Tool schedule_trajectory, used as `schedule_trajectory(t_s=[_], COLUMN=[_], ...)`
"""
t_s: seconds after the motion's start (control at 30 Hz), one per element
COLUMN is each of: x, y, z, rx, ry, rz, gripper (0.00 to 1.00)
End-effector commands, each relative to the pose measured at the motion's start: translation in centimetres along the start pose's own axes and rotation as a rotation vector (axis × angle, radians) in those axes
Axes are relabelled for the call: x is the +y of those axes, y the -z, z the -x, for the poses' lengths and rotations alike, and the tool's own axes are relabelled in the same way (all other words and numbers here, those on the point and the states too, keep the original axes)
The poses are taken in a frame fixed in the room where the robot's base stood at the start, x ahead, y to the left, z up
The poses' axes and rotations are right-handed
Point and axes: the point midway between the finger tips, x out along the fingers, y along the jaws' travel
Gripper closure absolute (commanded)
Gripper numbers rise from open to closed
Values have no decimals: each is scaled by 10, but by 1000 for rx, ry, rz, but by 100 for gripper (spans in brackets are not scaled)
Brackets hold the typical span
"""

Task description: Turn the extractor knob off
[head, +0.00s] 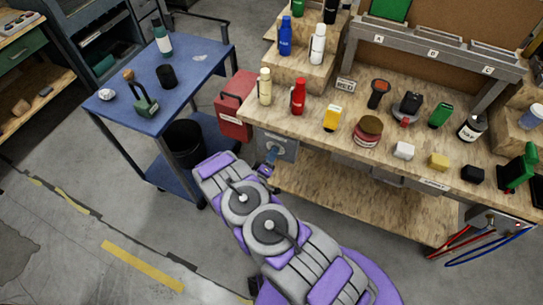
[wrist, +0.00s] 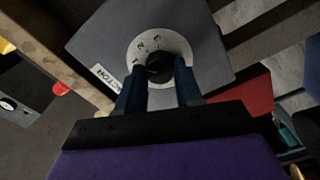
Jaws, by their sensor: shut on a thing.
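The extractor knob (wrist: 158,68) is a black knob on a round white dial (wrist: 136,47) with number marks, set in a grey box. In the wrist view my gripper (wrist: 158,76) has its two blue fingers on either side of the knob, shut on it. Part of the box label (wrist: 104,76) shows letters ending in "CTION". In the head view the grey box (head: 289,147) sits under the left front edge of the workbench, and my gripper (head: 272,155) is at its face. The knob is hidden there. The dial's off mark cannot be made out.
The wooden workbench (head: 340,150) above carries bottles, a jar and several small blocks. A red box (head: 236,105) hangs just left of the grey box. A blue table (head: 190,75) and a black bin (head: 185,143) stand further left. The floor at lower left is clear.

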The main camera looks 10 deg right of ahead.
Motion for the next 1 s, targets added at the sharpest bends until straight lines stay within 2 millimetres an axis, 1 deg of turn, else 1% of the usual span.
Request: schedule_trajectory(t_s=[0.03, 0.6, 0.8, 1.0], x=[-3, -5, -6, -6], y=[3, 2, 2, 1], z=[1, 1, 1, 1], rx=[7, 9, 10, 11], ry=[7, 7, 7, 8], rz=[43, 573, 719, 819], gripper=[95, 95, 95, 95])
